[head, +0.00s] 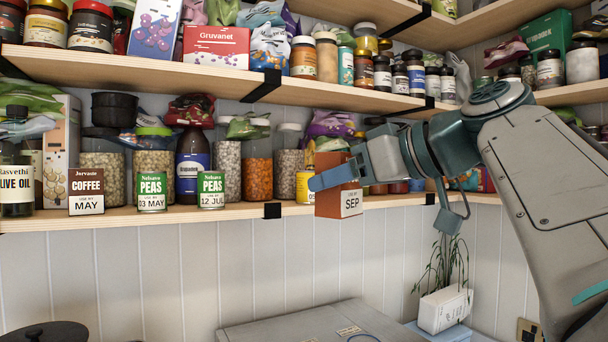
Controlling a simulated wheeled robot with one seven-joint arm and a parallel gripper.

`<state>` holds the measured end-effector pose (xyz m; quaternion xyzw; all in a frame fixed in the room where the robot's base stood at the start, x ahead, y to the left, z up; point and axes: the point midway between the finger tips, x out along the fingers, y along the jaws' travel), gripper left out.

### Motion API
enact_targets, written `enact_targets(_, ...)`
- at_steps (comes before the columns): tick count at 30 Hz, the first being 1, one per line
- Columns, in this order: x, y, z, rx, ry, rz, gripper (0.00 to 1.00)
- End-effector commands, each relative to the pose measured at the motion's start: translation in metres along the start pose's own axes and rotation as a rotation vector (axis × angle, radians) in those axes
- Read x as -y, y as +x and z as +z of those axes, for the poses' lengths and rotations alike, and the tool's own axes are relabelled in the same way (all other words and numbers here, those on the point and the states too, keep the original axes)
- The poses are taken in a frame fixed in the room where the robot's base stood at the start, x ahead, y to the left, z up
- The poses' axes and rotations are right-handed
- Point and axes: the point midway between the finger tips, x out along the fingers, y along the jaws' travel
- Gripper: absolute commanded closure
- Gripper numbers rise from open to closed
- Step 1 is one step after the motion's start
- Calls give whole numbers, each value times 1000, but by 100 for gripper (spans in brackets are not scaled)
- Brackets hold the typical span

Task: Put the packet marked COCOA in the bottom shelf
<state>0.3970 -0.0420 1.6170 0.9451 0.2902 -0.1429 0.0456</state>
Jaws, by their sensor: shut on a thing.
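My gripper (338,175) is shut on a brown-orange packet (348,199), seen in the head view right of the middle. The packet's lower label reads "USE BY SEP"; a gripper finger covers the part above, so I cannot read its name. The packet is upright and held at the front edge of the bottom shelf (240,213); I cannot tell if it touches the shelf. On that shelf, at the front left, stand a COFFEE packet (86,190) marked MAY, a PEAS can (152,191) marked 03 MAY, and another PEAS can (211,189) marked 12 JUL.
Jars (259,172), a dark bottle (192,165) and bags fill the shelf's back. A yellow tin (304,188) stands just left of the held packet. The front edge between the second PEAS can and that tin is clear. A middle shelf (150,76) runs above; a plant (445,305) stands below.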

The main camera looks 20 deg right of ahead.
Motion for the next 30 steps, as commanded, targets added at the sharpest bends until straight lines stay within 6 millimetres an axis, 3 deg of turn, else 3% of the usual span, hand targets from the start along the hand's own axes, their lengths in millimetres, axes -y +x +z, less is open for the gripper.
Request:
enact_targets(8,-9,19,-8,0,2,2,73)
enact_targets(30,-43,98,-34,0,2,-3,73)
